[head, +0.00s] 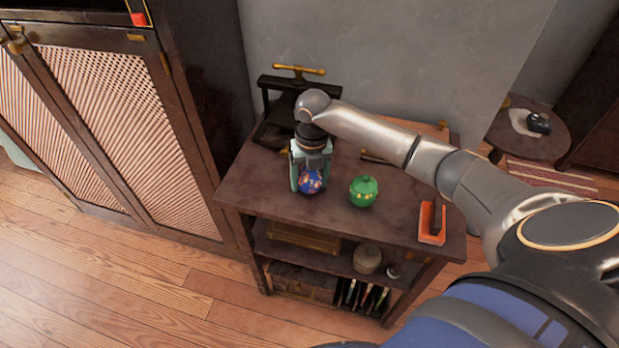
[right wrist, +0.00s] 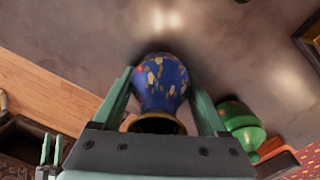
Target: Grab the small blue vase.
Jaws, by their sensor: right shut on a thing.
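The small blue vase (head: 311,181) has orange and yellow spots and is on the dark wooden table, left of the green jar. My right gripper (head: 311,177) reaches down over it from above, and its fingers are shut on the vase from both sides. The right wrist view shows the blue vase (right wrist: 162,85) between the two green fingers, with its gold-rimmed mouth toward the camera. The gripper partly hides the vase in the head view. I cannot tell whether its base touches the table. My left gripper is not in view.
A green jar (head: 363,190) stands close to the right of the vase. An orange and dark object (head: 432,222) lies near the right edge of the table (head: 262,190). A black press with a brass handle (head: 298,71) stands at the back. A dark cabinet (head: 115,110) is on the left.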

